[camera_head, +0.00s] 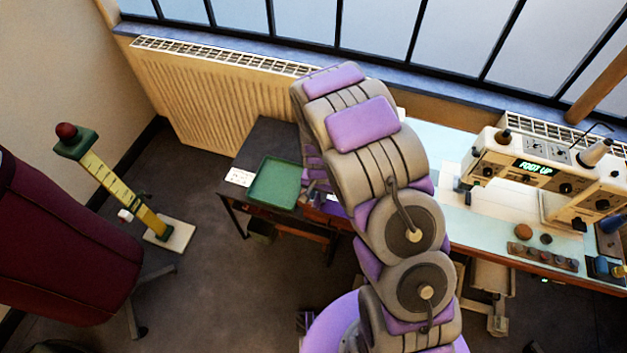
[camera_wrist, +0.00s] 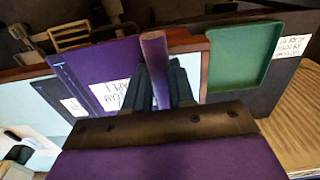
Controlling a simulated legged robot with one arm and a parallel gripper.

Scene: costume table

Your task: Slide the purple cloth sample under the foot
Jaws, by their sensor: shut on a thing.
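My gripper (camera_wrist: 161,88) is at the middle of the wrist view, its two dark fingers shut on a narrow purple piece, which I take as the purple cloth sample (camera_wrist: 154,48). The piece stands out beyond the fingertips, above the table edge region between a purple labelled panel and a green tray. In the head view my arm hides most of the gripper and the piece. The sewing machine (camera_head: 545,172) stands on the right of the table, its display reading "FOOT UP". The foot end is at the machine's left head (camera_head: 465,183), too small to make out clearly.
The green tray (camera_head: 274,183) lies on the dark left end of the table, beside a white card (camera_head: 239,177). The purple panel (camera_wrist: 88,75) bears white labels. Round items and a small rack (camera_head: 543,257) sit before the machine. A maroon form (camera_head: 62,240) stands left.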

